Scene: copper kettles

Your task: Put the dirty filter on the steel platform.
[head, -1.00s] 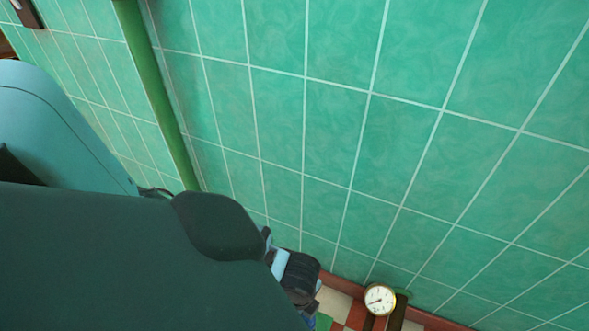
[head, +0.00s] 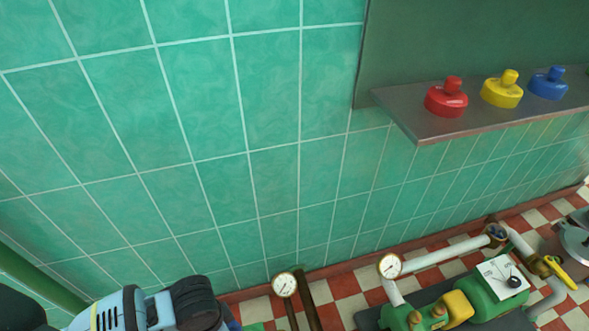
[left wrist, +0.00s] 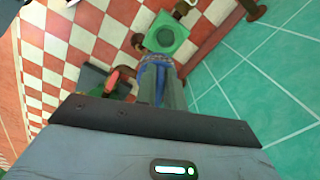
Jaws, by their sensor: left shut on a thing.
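My left gripper (head: 205,312) is at the bottom left of the head view, its fingertips cut off by the frame edge. A sliver of green (head: 256,327) shows beside the gripper in the head view. A grey metal shelf (head: 440,130) juts from the wall at the upper right; I cannot tell if it is the steel platform. My right gripper is out of view.
Red (head: 446,101), yellow (head: 502,93) and blue (head: 548,86) knobbed pieces stand on the shelf. Below are gauges (head: 284,285) (head: 389,265), pipes (head: 450,251) and a green machine (head: 482,292) on the checkered floor. The tiled wall (head: 190,130) is bare left of the shelf.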

